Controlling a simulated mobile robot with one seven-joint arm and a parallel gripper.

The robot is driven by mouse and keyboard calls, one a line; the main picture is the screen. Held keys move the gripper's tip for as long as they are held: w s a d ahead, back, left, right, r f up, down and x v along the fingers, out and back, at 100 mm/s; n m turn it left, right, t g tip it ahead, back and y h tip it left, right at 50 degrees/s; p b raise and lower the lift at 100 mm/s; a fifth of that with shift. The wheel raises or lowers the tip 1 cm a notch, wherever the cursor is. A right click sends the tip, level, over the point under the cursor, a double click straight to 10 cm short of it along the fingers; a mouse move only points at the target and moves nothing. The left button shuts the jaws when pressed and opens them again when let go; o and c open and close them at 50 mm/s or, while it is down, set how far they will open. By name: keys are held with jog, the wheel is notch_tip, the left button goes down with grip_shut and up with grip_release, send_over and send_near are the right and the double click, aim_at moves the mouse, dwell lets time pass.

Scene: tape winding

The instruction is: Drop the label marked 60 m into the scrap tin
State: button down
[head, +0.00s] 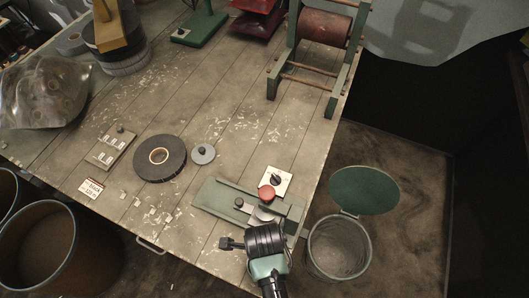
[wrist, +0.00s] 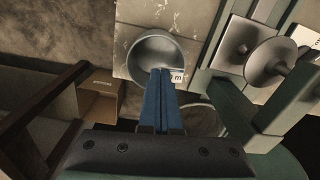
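My gripper (wrist: 162,73) points down over a round grey metal tin (wrist: 150,50), seen in the wrist view. The blue fingers are close together, with a white label (wrist: 178,76) at their tips. Only an "m" shows on the label's right end; the rest is hidden behind the fingers. The label overlaps the tin's lower right rim in the picture. In the head view my gripper (head: 265,240) is over the table's front right edge, and its fingertips and the label are hidden there.
A green fixture (head: 225,200) with a red knob (head: 267,192) stands beside my gripper. A round bin (head: 340,247) with an open green lid is on the floor to the right. A black tape roll (head: 174,168) and a "RACK" card (head: 90,188) lie further left.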

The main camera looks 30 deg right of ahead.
jog(key=c, duration=1.6)
grip_release()
jog(key=c, duration=1)
grip_release()
jog(key=shift+c, duration=0.2)
jog(key=shift+r, duration=0.1)
notch_tip(320, 180, up, 13)
jog(key=shift+a, duration=0.1)
